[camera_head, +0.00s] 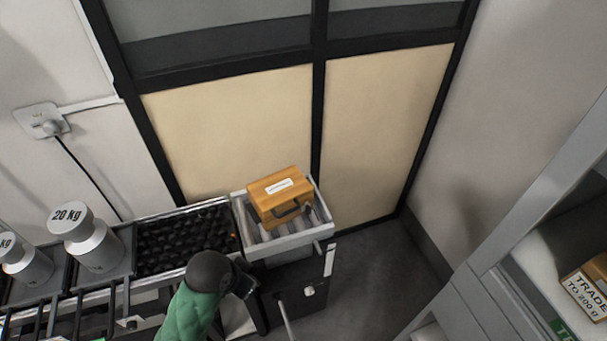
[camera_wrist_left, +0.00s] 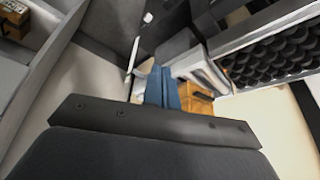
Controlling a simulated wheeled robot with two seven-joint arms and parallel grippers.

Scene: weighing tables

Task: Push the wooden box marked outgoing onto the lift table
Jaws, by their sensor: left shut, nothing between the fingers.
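The wooden box (camera_head: 280,190) is orange-brown, with a dark handle and a white label too small to read. It sits on the rollers of the pale-framed lift table (camera_head: 292,243), towards the table's back side, at the end of the roller line. My left gripper (camera_head: 246,286) is in front of the lift table, apart from the box; its fingers are hard to make out there. In the left wrist view its blue fingers (camera_wrist_left: 163,87) are together and empty, with the box (camera_wrist_left: 200,104) partly hidden behind them. My right gripper is not in view.
A dark ball-covered bed (camera_head: 185,240) adjoins the lift table on the left. A 20 kg metal weight (camera_head: 88,245) stands farther left. A dark post with a lever (camera_head: 305,292) is in front. Shelves with a TRADE box (camera_head: 588,290) stand right; floor between is clear.

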